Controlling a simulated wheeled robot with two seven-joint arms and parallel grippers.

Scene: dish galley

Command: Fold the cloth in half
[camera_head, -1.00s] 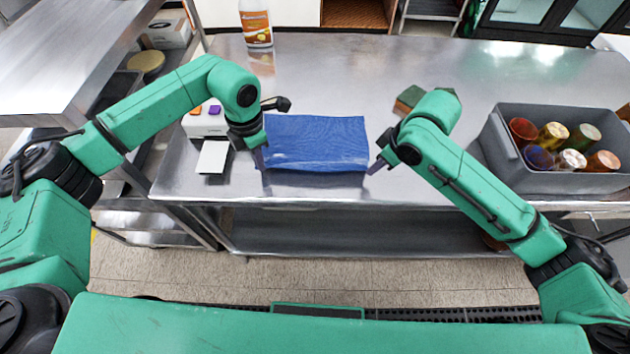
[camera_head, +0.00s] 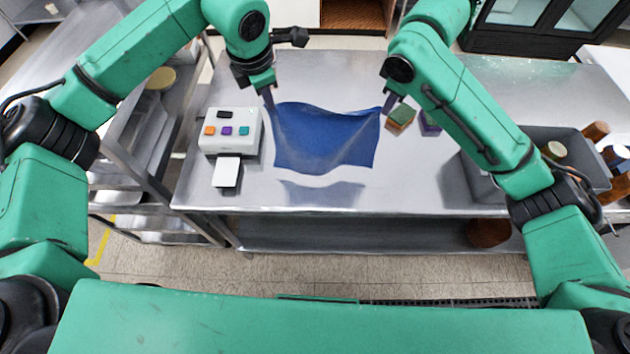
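The blue cloth (camera_head: 325,140) is spread between my two grippers near the middle of the steel table. It is raised, with its upper edge sagging between the two upper corners and its lower edge wavy. A dark reflection shows on the table below it. My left gripper (camera_head: 270,100) is at the cloth's upper left corner and looks shut on it. My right gripper (camera_head: 387,104) is at the upper right corner and looks shut on it. The fingers are small in view, and the far side of the cloth is hidden.
A white device with coloured buttons (camera_head: 230,122) and a white card (camera_head: 227,172) stand left of the cloth. A green and brown sponge (camera_head: 401,117) and a purple block (camera_head: 429,125) lie right of it. A grey bin (camera_head: 480,178) with cans is partly behind my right arm.

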